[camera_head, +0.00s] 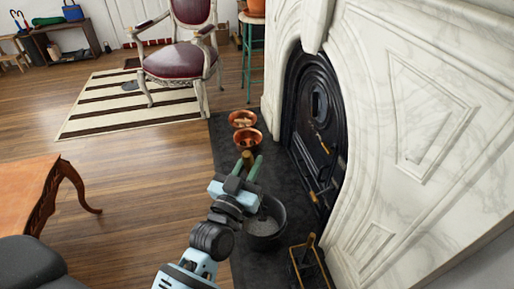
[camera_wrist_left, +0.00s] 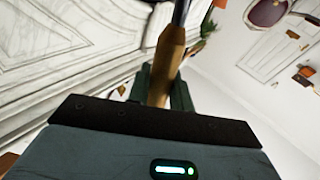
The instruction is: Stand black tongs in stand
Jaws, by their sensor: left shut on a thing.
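My left gripper (camera_head: 245,171) is over the dark hearth, just above and behind a dark bucket. Its green fingers are shut on a tool with a light wooden handle (camera_head: 247,158). In the left wrist view the tool's wooden handle (camera_wrist_left: 165,65) rises between the fingers into a dark metal shaft, cut off at the top edge. Whether this tool is the black tongs I cannot tell. A black stand-like frame (camera_head: 299,268) with a wooden or brass upright is on the hearth at the bottom, partly cut off; it may be the stand. My right gripper is out of view.
The dark bucket (camera_head: 266,226) holds grey matter. Two copper pots (camera_head: 247,141) stand farther along the hearth (camera_head: 227,150). The marble fireplace (camera_head: 420,120) walls off the right side. A wooden table (camera_head: 24,190) is at left, a red chair (camera_head: 180,58) behind. The floor between is clear.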

